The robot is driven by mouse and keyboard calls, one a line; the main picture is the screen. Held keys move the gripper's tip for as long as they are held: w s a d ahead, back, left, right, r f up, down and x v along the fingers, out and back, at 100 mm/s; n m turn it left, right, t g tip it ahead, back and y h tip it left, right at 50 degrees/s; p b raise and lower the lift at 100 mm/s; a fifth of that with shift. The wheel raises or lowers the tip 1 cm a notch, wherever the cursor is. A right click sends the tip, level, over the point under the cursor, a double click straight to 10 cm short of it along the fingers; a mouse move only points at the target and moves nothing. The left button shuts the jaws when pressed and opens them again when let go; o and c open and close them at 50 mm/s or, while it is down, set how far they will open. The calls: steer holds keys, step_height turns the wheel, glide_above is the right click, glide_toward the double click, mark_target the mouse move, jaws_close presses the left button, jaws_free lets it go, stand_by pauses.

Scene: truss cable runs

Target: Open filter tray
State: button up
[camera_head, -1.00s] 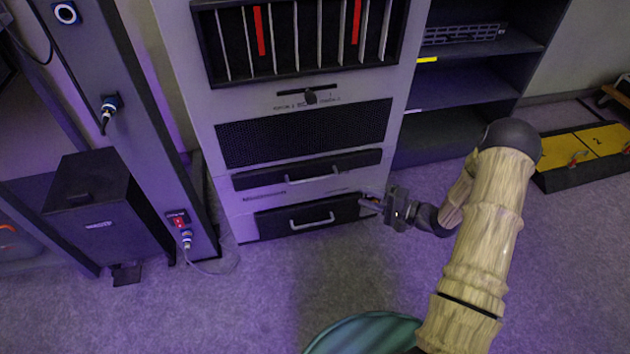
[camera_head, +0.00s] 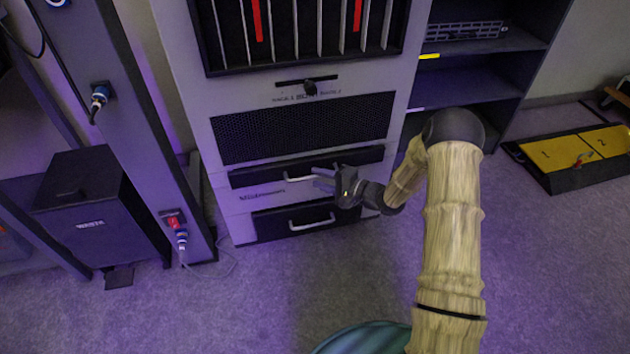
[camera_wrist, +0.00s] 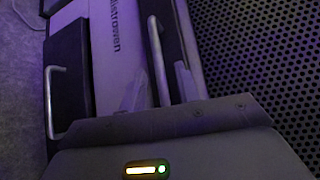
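The grey cabinet has two dark drawer fronts below its mesh panel. The upper drawer (camera_head: 255,177) has a pale bar handle (camera_head: 297,178) and looks shut. The lower drawer (camera_head: 268,224) has a similar handle (camera_head: 312,223) and also looks shut. I cannot read which is the filter tray. My gripper (camera_head: 319,179) is at the upper drawer's handle. In the wrist view, my gripper's fingers (camera_wrist: 161,90) are apart, with the upper handle (camera_wrist: 155,50) running between them. I cannot tell whether they touch it. The lower handle (camera_wrist: 49,100) is off to the left there.
A dark waste bin (camera_head: 95,215) and a post with plugged cables (camera_head: 150,150) stand at the left. Dark shelves (camera_head: 460,90) and a yellow-topped box (camera_head: 555,153) are at the right. The floor in front is clear.

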steer(key=shift+x, duration=1.1)
steer(key=shift+c, duration=0.4)
jaws_close()
steer(key=shift+s, duration=0.1)
